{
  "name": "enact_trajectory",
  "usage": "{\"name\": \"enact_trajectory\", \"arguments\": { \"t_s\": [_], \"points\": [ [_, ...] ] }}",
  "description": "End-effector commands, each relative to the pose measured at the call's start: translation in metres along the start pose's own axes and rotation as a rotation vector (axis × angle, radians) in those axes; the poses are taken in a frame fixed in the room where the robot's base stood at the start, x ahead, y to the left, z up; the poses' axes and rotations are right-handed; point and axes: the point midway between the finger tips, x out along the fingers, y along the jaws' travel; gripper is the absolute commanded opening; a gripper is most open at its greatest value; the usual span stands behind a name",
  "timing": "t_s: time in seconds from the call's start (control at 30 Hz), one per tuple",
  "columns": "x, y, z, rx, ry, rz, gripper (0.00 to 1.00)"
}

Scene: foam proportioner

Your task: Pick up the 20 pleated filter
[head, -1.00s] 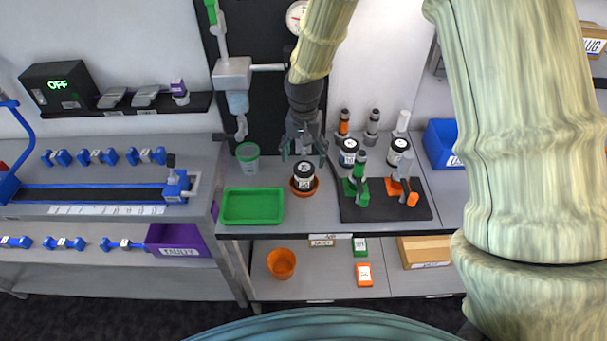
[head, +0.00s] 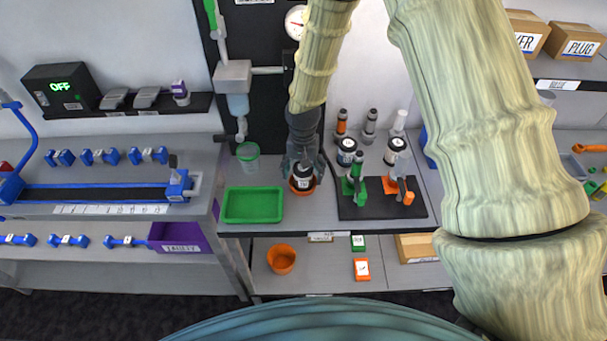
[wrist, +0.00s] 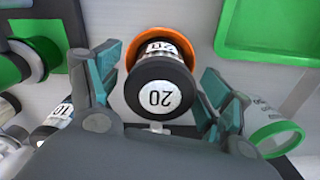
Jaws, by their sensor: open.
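The 20 pleated filter (wrist: 159,92) is a black-capped cylinder with a white label reading 20. It stands in an orange round holder (wrist: 183,44) on the bench. In the head view the filter (head: 302,172) is partly hidden by my gripper, and the orange holder shows beneath it. My gripper (wrist: 155,100) is open, with one teal-padded finger on each side of the filter's cap. I cannot tell whether either finger touches it. In the head view my gripper (head: 303,162) is just above and around the filter.
A green tray (head: 252,205) lies left of the filter. A green-rimmed clear cup (head: 248,156) stands behind the tray. To the right, a black mat (head: 352,213) holds green and orange fixtures, with other black-capped cylinders (head: 347,150) close behind.

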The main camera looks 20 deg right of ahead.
Motion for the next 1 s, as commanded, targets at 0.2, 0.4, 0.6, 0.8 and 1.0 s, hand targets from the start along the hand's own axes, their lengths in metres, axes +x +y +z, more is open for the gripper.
{"name": "enact_trajectory", "arguments": {
  "t_s": [0.2,0.4,0.6,0.8,1.0],
  "points": [
    [0.0011,0.0,0.0001,0.0,0.0,0.0,0.79],
    [0.001,0.0,0.0002,0.0,0.0,0.0,0.5],
    [0.0009,0.0001,0.0001,0.0,0.0,0.0,0.28],
    [0.0006,0.0001,0.0001,0.0,0.0,0.0,0.28],
    [-0.007,-0.0002,-0.0004,0.0,0.001,-0.001,0.28]
  ]
}}
